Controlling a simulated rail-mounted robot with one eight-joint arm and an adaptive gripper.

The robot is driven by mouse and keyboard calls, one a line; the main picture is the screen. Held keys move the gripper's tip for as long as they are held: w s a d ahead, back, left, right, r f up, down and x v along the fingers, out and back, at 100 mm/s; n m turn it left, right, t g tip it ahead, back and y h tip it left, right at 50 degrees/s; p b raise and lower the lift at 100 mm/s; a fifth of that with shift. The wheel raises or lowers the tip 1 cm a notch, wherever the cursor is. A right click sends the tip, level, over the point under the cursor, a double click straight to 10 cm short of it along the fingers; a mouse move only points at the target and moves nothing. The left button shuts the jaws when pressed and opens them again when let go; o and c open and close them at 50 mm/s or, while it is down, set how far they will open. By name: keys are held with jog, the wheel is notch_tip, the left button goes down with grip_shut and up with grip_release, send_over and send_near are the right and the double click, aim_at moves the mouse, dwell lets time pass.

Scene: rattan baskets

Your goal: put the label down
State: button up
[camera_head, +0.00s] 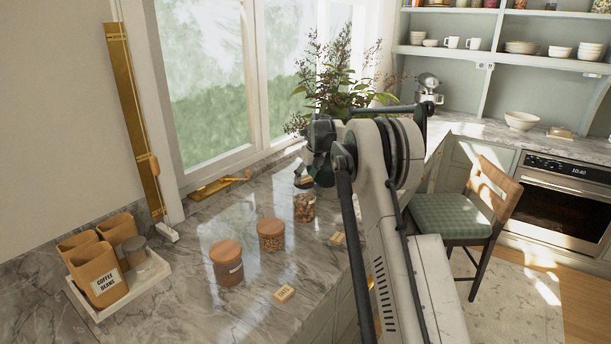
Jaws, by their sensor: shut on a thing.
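My gripper (303,183) is at the end of my arm, just above a glass jar of nuts (304,209) on the marble counter. It is shut on a small tan piece, which looks like a label, mostly hidden by the fingers. I cannot tell whether this label touches the jar. Another small tan label (284,294) with dark lettering lies flat on the counter near the front. A further label (337,239) lies on the counter to the right of the jars, close to my arm.
Two jars with wooden lids, one brown (227,266) and one with light contents (271,238), stand left of my gripper. A white tray (155,268) holds brown canisters (98,273) at left. A leafy plant (340,85) stands behind my gripper.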

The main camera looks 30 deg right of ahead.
jog(key=shift+f, duration=0.1)
jog(key=o, duration=0.8)
